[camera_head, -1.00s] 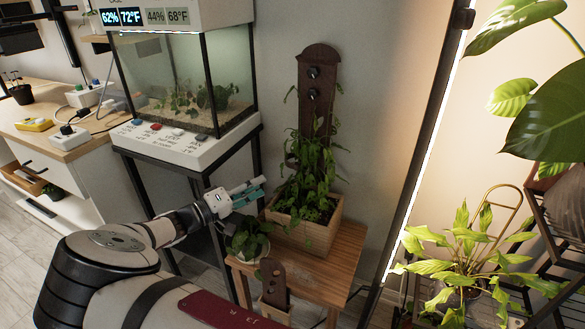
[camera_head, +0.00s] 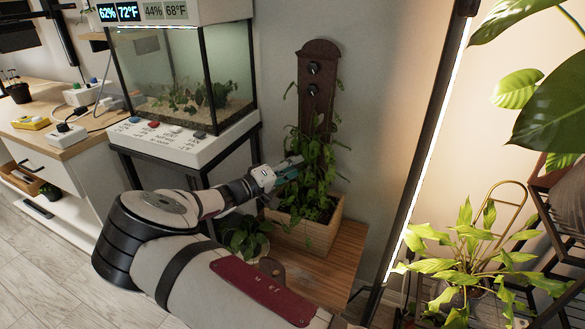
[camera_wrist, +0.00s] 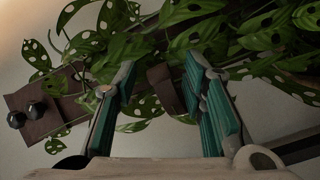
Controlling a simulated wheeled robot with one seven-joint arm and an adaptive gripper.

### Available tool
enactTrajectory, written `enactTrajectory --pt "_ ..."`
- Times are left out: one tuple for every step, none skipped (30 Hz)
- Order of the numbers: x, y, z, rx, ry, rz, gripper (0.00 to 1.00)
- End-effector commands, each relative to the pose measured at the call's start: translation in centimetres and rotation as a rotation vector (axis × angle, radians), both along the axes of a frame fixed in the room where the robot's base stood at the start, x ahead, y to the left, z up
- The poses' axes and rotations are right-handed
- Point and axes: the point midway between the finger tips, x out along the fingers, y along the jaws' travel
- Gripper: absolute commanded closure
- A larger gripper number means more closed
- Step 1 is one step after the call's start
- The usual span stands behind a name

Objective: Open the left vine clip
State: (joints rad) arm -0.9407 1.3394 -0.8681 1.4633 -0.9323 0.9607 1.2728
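A tall brown board (camera_head: 319,80) with two dark round knobs rises behind a leafy vine (camera_head: 308,165) in a wooden planter box (camera_head: 300,232). My gripper (camera_head: 292,166) is at the vine, its fingers pointing right into the leaves before the board's lower part. In the wrist view my gripper (camera_wrist: 158,85) has its two teal-padded fingers well apart. Leaves and a small brown block (camera_wrist: 165,88) show between or behind them; I cannot tell its depth. The knobs (camera_wrist: 37,110) show at left on the board (camera_wrist: 55,112). I cannot make out the left vine clip for certain; leaves cover much there.
The planter stands on a small wooden table (camera_head: 340,265); a low potted plant (camera_head: 245,236) sits beside it, under my arm. A glass terrarium (camera_head: 185,85) on a black stand is at left. A black lit post (camera_head: 425,150) and large plants stand at right.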

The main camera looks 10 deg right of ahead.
Motion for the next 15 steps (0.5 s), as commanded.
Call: enactTrajectory --pt "0.05 -0.09 0.0 0.0 0.0 0.0 0.62" --pt "0.06 -0.1 0.01 0.0 0.0 0.0 0.62" --pt "0.07 -0.11 0.01 0.0 0.0 0.0 0.62" --pt "0.06 -0.1 0.01 0.0 0.0 0.0 0.62" --pt "0.06 -0.1 0.01 0.0 0.0 0.0 0.62" --pt "0.06 -0.09 0.01 0.0 0.0 0.0 0.62" --pt "0.05 -0.09 0.01 0.0 0.0 0.0 0.62" --pt "0.05 -0.09 0.01 0.0 0.0 0.0 0.62" --pt "0.05 -0.08 0.0 0.0 0.0 0.0 0.71" --pt "0.06 -0.07 0.01 0.0 0.0 0.0 0.78" --pt "0.05 -0.06 0.01 0.0 0.0 0.0 0.85" --pt "0.05 -0.07 0.0 0.0 0.0 0.0 0.94" --pt "0.05 -0.06 0.02 0.0 0.0 0.0 1.0" --pt "0.05 -0.07 0.03 0.0 0.0 0.001 1.0" --pt "0.05 -0.06 0.04 0.0 -0.001 0.001 1.0"
